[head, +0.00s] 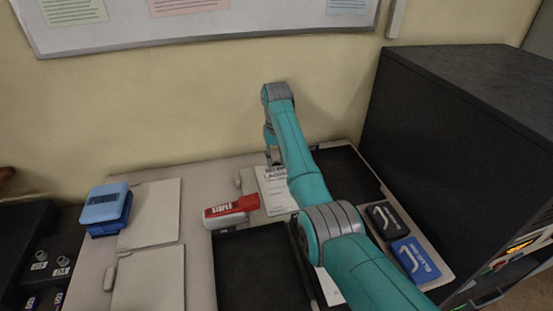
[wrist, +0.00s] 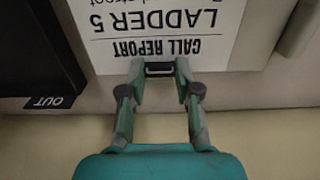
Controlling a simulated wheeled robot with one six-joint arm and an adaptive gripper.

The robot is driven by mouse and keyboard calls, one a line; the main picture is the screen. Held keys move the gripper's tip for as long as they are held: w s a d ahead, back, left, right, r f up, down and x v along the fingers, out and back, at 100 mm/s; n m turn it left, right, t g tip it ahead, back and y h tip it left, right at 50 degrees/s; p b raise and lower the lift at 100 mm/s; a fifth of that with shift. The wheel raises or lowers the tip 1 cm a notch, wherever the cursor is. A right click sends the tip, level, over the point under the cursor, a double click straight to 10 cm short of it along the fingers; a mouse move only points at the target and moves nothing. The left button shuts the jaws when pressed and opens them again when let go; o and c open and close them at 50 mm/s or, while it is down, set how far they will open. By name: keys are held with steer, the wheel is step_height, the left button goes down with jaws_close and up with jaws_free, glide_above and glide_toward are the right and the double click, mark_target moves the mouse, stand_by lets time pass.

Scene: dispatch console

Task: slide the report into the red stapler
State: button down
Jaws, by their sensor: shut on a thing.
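The red stapler (head: 232,210), with a white label and pale base, lies on the console in the head view, left of my arm. The report (head: 273,187), a white printed sheet, lies just right of and behind it, partly hidden by my arm. In the wrist view the report (wrist: 165,35) reads "CALL REPORT LADDER 5" upside down. My gripper (wrist: 159,70) is shut at the report's heading edge, with a small dark piece between the fingertips. The stapler is not in the wrist view.
A black tray (head: 345,172) lies right of the report; its OUT label (wrist: 48,102) shows in the wrist view. Another black tray (head: 262,270) lies in front of the stapler. Black (head: 389,219) and blue (head: 415,259) pads sit at right, beside a tall dark cabinet (head: 455,150).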

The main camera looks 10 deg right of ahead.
mark_target(260, 167)
steer(key=shift+a+f, duration=0.1)
steer(key=shift+a, duration=2.65)
stand_by(1.2)
steer(key=c, duration=0.7)
jaws_free()
steer(key=shift+c, duration=0.2)
steer(key=o, duration=0.6)
steer(key=shift+c, duration=0.2)
steer(key=shift+r, duration=3.55)
